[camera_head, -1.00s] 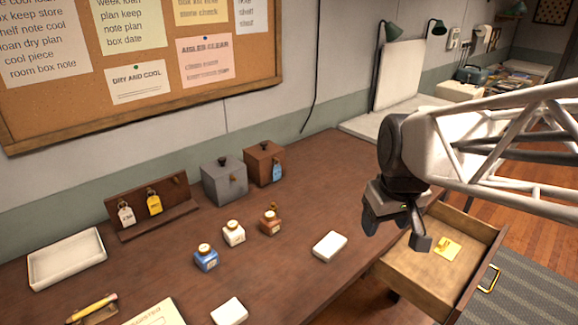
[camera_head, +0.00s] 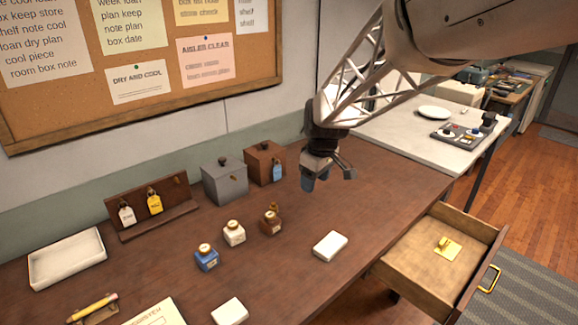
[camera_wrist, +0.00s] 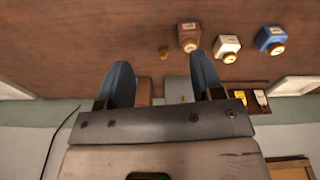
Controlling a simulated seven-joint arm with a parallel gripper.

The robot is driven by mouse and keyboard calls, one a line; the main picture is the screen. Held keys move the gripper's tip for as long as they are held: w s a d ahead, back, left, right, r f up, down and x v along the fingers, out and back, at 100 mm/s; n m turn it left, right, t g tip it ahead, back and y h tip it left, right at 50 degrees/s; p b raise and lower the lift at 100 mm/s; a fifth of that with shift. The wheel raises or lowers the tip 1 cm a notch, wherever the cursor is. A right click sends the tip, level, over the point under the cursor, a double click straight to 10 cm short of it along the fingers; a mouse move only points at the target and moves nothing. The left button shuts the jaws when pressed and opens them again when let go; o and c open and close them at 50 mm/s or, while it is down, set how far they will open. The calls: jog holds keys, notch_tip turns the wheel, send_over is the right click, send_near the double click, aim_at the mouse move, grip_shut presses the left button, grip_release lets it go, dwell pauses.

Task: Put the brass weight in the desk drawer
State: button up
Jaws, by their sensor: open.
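The brass weight (camera_head: 274,206) is a small brass-coloured piece on the desk, just behind the brown bottle, which partly hides it in the head view. In the wrist view the weight (camera_wrist: 163,51) lies just beyond the fingertips, between their lines. My gripper (camera_head: 328,178) is open and empty, above the desk and to the right of the weight. Its two dark blue fingers also show in the wrist view (camera_wrist: 160,68). The desk drawer (camera_head: 415,272) is pulled open at the right; a yellow plate with a small upright part (camera_head: 447,246) lies in it.
A brown bottle (camera_head: 271,226), a white bottle (camera_head: 234,235) and a blue bottle (camera_head: 206,259) stand in a row near the weight. Behind are a grey box (camera_head: 226,184) and a brown box (camera_head: 264,164). A white block (camera_head: 330,246) lies between the bottles and drawer.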

aim_at(274, 205)
jog(key=w+a+f+n, duration=0.1)
jog(key=w+a+f, duration=0.3)
jog(key=w+a+f+n, duration=0.2)
jog(key=w+a+f, duration=0.2)
jog(key=w+a+f+n+g, duration=0.1)
jog(key=w+a+f+n, duration=0.1)
jog(key=w+a+f, duration=0.2)
jog(key=shift+w+a+f, duration=0.1)
jog(key=shift+w+f, duration=0.05)
jog(key=shift+w, duration=0.05)
jog(key=shift+a+f, duration=0.1)
jog(key=shift+f, duration=1.2)
jog(key=shift+a+f, duration=0.15)
jog(key=shift+f, duration=1.15)
jog(key=shift+a+f, duration=0.1)
jog(key=shift+f, duration=1.15)
grip_shut()
